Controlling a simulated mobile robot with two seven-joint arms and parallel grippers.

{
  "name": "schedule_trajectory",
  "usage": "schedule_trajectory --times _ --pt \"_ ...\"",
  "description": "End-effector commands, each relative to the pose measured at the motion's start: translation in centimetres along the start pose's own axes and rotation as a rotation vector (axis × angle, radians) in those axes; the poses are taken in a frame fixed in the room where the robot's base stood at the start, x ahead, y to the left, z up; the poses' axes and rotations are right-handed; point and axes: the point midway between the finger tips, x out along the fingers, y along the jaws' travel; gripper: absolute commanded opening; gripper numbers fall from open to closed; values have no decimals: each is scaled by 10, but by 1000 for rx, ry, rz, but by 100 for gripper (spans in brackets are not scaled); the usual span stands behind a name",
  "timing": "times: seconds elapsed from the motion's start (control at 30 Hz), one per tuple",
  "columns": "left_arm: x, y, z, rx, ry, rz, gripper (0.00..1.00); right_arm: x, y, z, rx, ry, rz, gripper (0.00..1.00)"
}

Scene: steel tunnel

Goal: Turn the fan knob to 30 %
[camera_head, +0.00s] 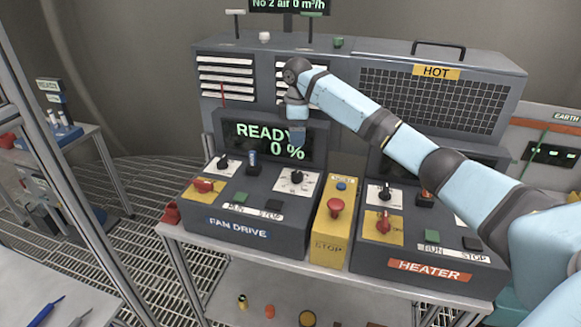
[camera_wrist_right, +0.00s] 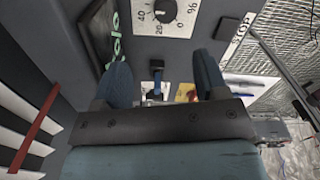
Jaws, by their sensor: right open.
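The fan drive panel (camera_head: 245,229) stands on a bench, and its display (camera_head: 262,141) reads READY and 0 %. The fan knob (camera_head: 297,178) is black and sits on a white dial on the panel's right side. In the right wrist view the knob (camera_wrist_right: 165,10) is at the top edge, with 20, 40 and % marks around it. My right gripper (camera_head: 298,142) hangs in front of the display, above and apart from the knob. In the right wrist view its two fingers (camera_wrist_right: 162,72) are spread with nothing between them. My left gripper is not in view.
A small blue-topped switch (camera_head: 252,160), a red-handled switch (camera_head: 203,186) and push buttons share the panel. A yellow stop box with a red button (camera_head: 335,207) stands to its right, then the heater panel (camera_head: 428,270). My right arm crosses above the heater.

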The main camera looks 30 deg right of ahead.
Motion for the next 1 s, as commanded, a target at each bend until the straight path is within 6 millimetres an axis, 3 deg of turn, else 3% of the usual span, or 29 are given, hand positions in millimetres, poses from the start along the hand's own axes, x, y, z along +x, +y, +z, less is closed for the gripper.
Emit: schedule_trajectory --times 0.27,0.6,0.8,1.0 --pt "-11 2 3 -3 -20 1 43 46 -1 1 1 -3 -3 67" --pt "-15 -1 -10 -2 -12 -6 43 112 -1 0 0 -2 -1 67" --pt "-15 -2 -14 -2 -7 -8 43 131 -1 0 0 -1 1 67" --pt "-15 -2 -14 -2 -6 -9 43 134 -1 0 0 -1 1 67"
